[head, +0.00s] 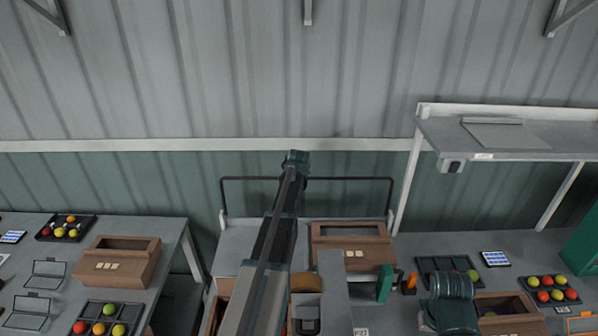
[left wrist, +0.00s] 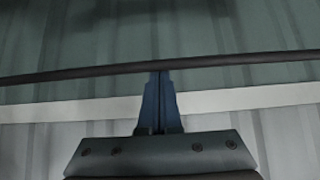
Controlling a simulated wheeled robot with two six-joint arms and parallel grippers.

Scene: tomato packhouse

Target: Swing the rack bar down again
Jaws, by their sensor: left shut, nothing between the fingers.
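The rack bar (head: 345,178) is a thin dark bar with side arms, standing raised above the back of the middle bench. It also runs across the whole left wrist view (left wrist: 240,63). My left arm reaches up across the middle of the bar, hiding part of it in the head view. My left gripper (left wrist: 158,85) is shut and empty, with its blue fingertips right at the bar; I cannot tell whether they touch it. In the head view the fingers are hidden behind the wrist. Part of my right arm shows at the lower right; its gripper is not visible.
Below the bar, the middle bench holds a brown wooden box (head: 352,232). A left table (head: 178,232) carries another box and tomato trays. A grey shelf (head: 520,140) on white posts stands at right. A corrugated wall (head: 120,80) is behind.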

